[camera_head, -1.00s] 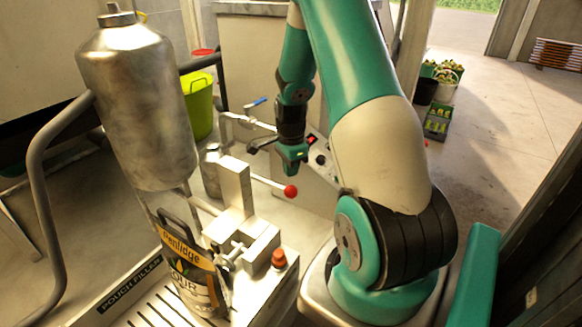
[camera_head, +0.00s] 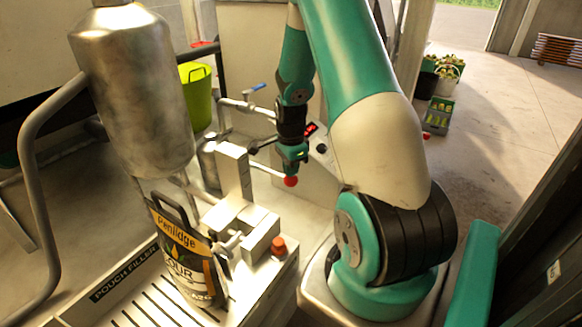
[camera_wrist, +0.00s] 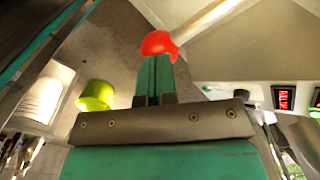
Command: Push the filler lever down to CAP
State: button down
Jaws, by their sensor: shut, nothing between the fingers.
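The filler lever is a metal rod ending in a red ball (camera_head: 290,181), beside the filler's upright block. In the wrist view the red ball (camera_wrist: 158,45) sits right at the tips of my gripper (camera_wrist: 157,62), with the rod (camera_wrist: 208,20) running up to the right. My gripper (camera_head: 291,170) is shut and empty, pointing down just above the ball. It appears to touch the ball. A pouch labelled Penlidge (camera_head: 185,255) stands under the steel tank (camera_head: 135,90). No CAP mark is readable.
An orange-red knob (camera_head: 278,245) is on the filler's front block. A valve with a blue handle (camera_head: 255,88) is behind my gripper. A red-lit display (camera_head: 311,129) is on the panel to the right. A lime bucket (camera_head: 195,98) stands behind the tank.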

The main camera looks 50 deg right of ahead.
aim_at(289, 179)
jog(key=shift+w+f+b, duration=0.15)
jog(key=shift+f+b, duration=0.55)
jog(key=shift+f, duration=0.35)
jog(key=shift+w+f+b, duration=0.15)
jog(key=shift+f+b, duration=0.5)
jog(key=shift+f, duration=0.35)
jog(key=shift+w+f+b, duration=0.2)
jog(key=shift+f+b, duration=0.2)
jog(key=shift+f, duration=0.1)
jog(key=shift+w+f+b, duration=0.15)
jog(key=shift+f+b, duration=0.2)
jog(key=shift+f, duration=0.15)
notch_tip(289, 179, up, 10)
jog(key=p, duration=0.8)
jog(key=shift+r, duration=0.1)
